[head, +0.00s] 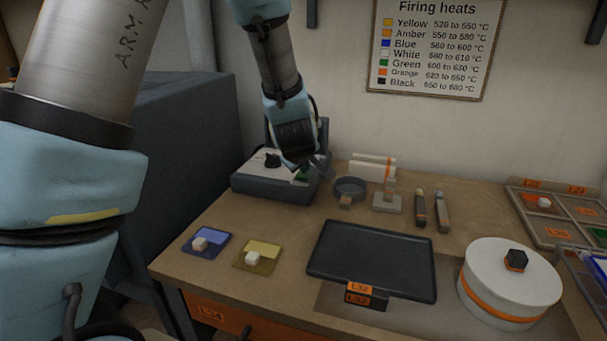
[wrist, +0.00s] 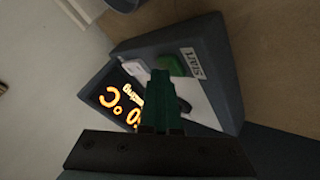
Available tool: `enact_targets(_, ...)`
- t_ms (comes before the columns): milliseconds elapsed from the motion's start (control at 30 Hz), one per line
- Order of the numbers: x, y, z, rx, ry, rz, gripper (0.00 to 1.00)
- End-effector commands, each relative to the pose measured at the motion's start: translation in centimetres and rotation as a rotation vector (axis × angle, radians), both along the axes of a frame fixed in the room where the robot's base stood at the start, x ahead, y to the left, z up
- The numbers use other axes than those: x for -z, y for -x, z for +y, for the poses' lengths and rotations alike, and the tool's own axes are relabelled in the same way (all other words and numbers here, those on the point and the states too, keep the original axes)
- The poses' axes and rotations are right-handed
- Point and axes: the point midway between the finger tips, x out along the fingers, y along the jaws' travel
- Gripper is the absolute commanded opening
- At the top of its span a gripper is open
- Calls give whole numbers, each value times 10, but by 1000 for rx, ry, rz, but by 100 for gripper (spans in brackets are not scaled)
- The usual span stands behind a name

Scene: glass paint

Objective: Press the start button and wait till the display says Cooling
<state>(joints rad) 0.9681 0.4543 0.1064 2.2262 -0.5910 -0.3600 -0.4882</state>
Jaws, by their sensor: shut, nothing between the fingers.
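The control box (head: 270,187) is a grey box with a pale top, standing at the back left of the bench. Its green start button (head: 301,176) also shows in the wrist view, beside a "Start" label (wrist: 193,62). In the head view my gripper hides part of the box.
A black tray (head: 330,235) and a round white kiln-like drum (head: 508,272) stand toward the front. Blue (head: 213,238) and yellow (head: 267,249) glass plates lie at the left. A dark ring (head: 350,185) sits just right of the box.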

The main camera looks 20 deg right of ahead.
Motion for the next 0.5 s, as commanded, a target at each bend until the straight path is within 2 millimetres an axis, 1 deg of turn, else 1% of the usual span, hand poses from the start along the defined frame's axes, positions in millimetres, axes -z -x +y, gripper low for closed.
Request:
enact_targets(233, -14, 0, 0, 1, 0, 1, 0)
enact_targets(500, -15, 0, 0, 1, 0, 1, 0)
